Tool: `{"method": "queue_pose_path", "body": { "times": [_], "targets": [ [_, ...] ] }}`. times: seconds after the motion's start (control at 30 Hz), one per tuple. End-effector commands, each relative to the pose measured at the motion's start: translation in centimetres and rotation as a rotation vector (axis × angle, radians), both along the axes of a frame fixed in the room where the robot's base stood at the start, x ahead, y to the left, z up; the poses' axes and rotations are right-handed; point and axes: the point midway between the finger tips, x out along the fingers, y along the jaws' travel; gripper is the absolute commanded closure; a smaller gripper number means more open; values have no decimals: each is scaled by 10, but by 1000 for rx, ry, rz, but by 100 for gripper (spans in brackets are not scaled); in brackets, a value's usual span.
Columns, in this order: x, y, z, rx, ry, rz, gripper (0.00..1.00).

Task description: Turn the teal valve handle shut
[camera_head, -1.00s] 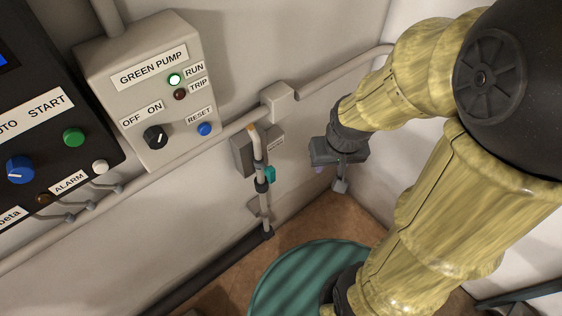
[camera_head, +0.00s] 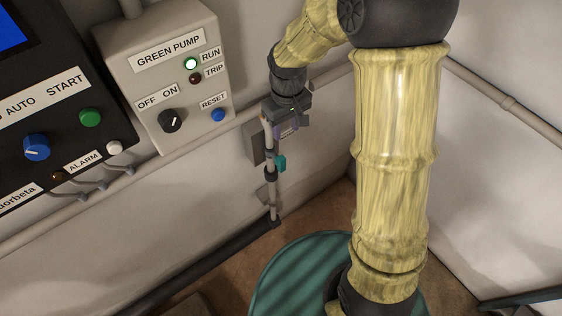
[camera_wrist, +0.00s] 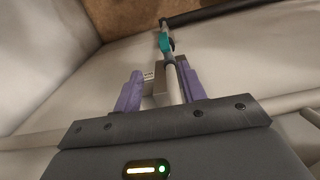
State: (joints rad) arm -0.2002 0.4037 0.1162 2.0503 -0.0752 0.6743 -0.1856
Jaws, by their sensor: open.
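The teal valve handle (camera_head: 281,163) sits on a thin vertical grey pipe (camera_head: 273,195) low on the wall. The handle also shows in the wrist view (camera_wrist: 165,44), beyond my fingertips. My gripper (camera_head: 285,132) is just above the handle and hides the upper part of the pipe. In the wrist view my gripper (camera_wrist: 161,70) has its two purple fingers apart, with the pipe showing between them. The handle is apart from the fingers. Whether the fingers touch the pipe I cannot tell.
A grey GREEN PUMP box (camera_head: 190,100) with a lit green lamp is left of my gripper. A black panel (camera_head: 70,130) is further left. A grey wall box (camera_head: 253,143) is behind the pipe. A dark floor pipe (camera_head: 205,265) runs along the wall's foot.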

Motion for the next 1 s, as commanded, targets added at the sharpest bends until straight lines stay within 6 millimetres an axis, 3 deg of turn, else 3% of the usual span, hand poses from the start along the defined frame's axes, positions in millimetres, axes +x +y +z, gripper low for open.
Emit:
{"method": "queue_pose_path", "body": {
  "times": [0.1,0.57,1.0],
  "targets": [
    [6,12,-4,-4,17,45,59],
    [7,12,-12,-5,18,44,59],
    [5,11,-79,-5,23,43,59]
  ]
}}
